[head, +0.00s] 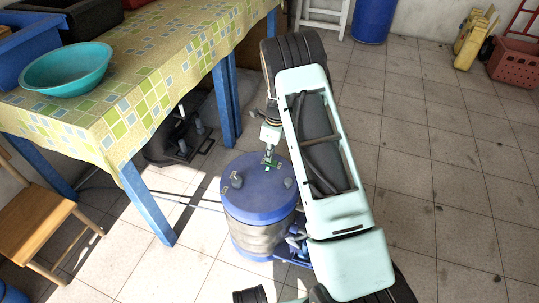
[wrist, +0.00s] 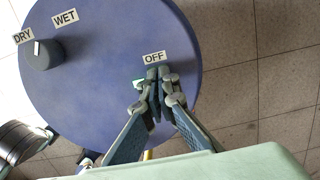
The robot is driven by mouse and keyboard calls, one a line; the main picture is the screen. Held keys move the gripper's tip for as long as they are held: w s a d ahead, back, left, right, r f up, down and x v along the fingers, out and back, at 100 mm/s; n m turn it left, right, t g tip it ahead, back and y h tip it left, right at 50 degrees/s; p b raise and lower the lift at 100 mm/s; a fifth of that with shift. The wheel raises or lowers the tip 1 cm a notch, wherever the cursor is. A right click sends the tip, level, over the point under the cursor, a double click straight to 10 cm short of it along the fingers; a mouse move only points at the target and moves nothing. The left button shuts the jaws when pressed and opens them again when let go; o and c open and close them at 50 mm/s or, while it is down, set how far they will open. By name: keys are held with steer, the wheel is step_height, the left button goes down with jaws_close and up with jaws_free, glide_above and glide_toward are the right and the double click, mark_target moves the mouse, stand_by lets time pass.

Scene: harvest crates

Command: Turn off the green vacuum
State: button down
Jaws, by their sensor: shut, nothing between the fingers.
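A drum-shaped vacuum (head: 258,204) stands on the floor beside the table. Its lid looks blue, not green, and its body is greyish with blue bands. In the wrist view the blue lid (wrist: 105,110) carries an OFF label (wrist: 154,57), a WET label (wrist: 65,17) and a DRY label (wrist: 23,36). A grey knob (wrist: 42,53) sits by DRY and WET. My gripper (wrist: 158,76) is shut and empty, its fingertips just below the OFF label; it also shows over the lid in the head view (head: 269,163). A small green piece (wrist: 138,83) shows beside the fingers. Whether they touch the lid or a switch is unclear.
A table (head: 135,70) with a checked cloth and blue legs stands left, holding a teal bowl (head: 67,69). A wooden chair (head: 35,215) is at lower left. A dark object (head: 172,140) sits under the table.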

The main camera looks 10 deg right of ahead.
steer(key=shift+a+f+h, duration=0.25)
steer(key=shift+f+h, duration=0.05)
steer(key=shift+f, duration=0.1)
steer(key=shift+d, duration=0.15)
